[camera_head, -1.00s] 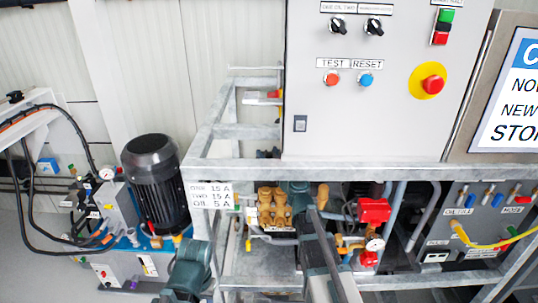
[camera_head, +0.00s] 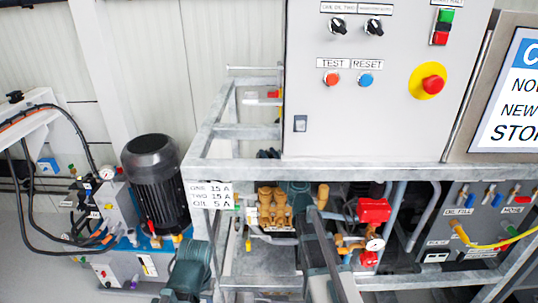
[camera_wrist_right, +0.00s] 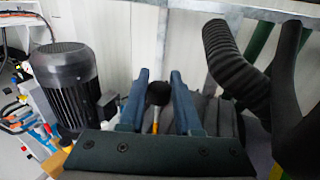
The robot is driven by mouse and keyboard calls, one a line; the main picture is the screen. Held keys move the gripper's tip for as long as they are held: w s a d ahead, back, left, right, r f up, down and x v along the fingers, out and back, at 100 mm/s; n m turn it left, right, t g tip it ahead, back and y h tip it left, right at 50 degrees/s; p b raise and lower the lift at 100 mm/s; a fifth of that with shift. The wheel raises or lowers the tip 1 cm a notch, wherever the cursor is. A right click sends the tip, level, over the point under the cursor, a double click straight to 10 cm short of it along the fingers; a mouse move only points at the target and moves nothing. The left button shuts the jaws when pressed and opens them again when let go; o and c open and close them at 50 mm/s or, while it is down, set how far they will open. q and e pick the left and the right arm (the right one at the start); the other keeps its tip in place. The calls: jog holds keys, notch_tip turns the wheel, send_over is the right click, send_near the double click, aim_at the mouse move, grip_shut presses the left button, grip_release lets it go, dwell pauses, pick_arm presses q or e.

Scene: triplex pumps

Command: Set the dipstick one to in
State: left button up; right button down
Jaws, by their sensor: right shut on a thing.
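In the right wrist view, a black round knob on a thin yellow-orange stem, which looks like the dipstick (camera_wrist_right: 158,94), stands between the two blue fingers of my right gripper (camera_wrist_right: 160,77). The fingers are shut on it, though the picture shows little of the contact. The lower end of the stem is hidden behind the gripper body. In the head view my right arm reaches up into the lower frame near the brass pump head (camera_head: 272,207). The dipstick cannot be made out there.
Galvanised frame bars (camera_head: 330,168) run above the pump, below the grey control cabinet (camera_head: 375,90). A red part with a gauge (camera_head: 375,244) is close to the right. A black motor (camera_head: 155,183) stands at left, and it shows in the wrist view (camera_wrist_right: 70,85).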

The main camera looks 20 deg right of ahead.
dwell(0.8)
notch_tip(320, 180, down, 3)
jog(key=b, duration=0.2)
jog(key=shift+r+b, duration=0.15)
jog(key=shift+b, duration=0.25)
pick_arm(q)
notch_tip(320, 180, down, 2)
jog(key=shift+f, duration=0.25)
pick_arm(e)
jog(key=shift+r, duration=0.1)
jog(key=c, duration=0.6)
grip_release()
jog(key=shift+s, duration=0.15)
